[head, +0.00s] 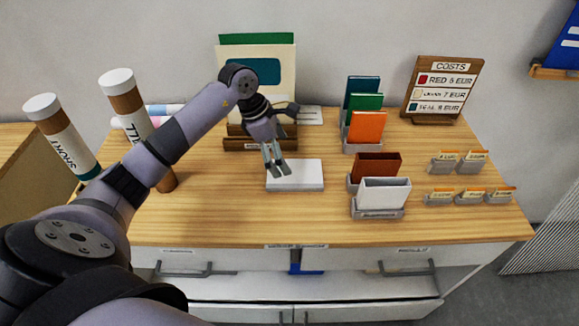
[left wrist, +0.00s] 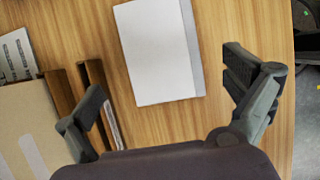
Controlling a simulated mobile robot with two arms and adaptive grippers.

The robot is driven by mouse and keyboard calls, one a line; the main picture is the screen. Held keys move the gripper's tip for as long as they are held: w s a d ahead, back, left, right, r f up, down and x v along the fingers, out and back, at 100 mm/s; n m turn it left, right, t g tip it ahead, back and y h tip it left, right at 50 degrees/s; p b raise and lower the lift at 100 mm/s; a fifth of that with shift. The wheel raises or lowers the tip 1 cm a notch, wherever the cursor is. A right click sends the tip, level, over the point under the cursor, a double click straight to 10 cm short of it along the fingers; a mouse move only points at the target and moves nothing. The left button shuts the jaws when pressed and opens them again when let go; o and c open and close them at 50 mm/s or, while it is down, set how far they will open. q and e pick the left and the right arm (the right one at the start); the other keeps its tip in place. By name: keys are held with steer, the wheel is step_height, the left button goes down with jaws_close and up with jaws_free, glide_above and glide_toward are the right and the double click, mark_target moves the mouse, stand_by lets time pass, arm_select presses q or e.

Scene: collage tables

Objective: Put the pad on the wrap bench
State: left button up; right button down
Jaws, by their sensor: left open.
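A white pad (head: 305,178) lies flat on the wooden table (head: 230,220), near its middle. It also shows in the left wrist view (left wrist: 158,55), with a grey strip along its right edge. My left gripper (head: 278,172) is open and empty, pointing down over the left part of the pad in the head view. In the left wrist view its fingers (left wrist: 170,95) are spread wide, with the pad ahead between them; no contact shows. I cannot tell which surface is the wrap bench. My right gripper is not in view.
Brown and white tubes (head: 125,100) stand at the left. A wooden holder (head: 240,144) with large sheets stands behind the pad. Card holders (head: 378,212), small tagged trays (head: 440,198) and a price board (head: 440,90) stand to the right. The front left of the table is clear.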

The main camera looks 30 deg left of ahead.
arm_select(q)
steer(key=v, duration=0.5)
steer(key=shift+a+r+b, duration=0.15)
steer(key=shift+r+b, duration=0.2)
steer(key=shift+b, duration=0.05)
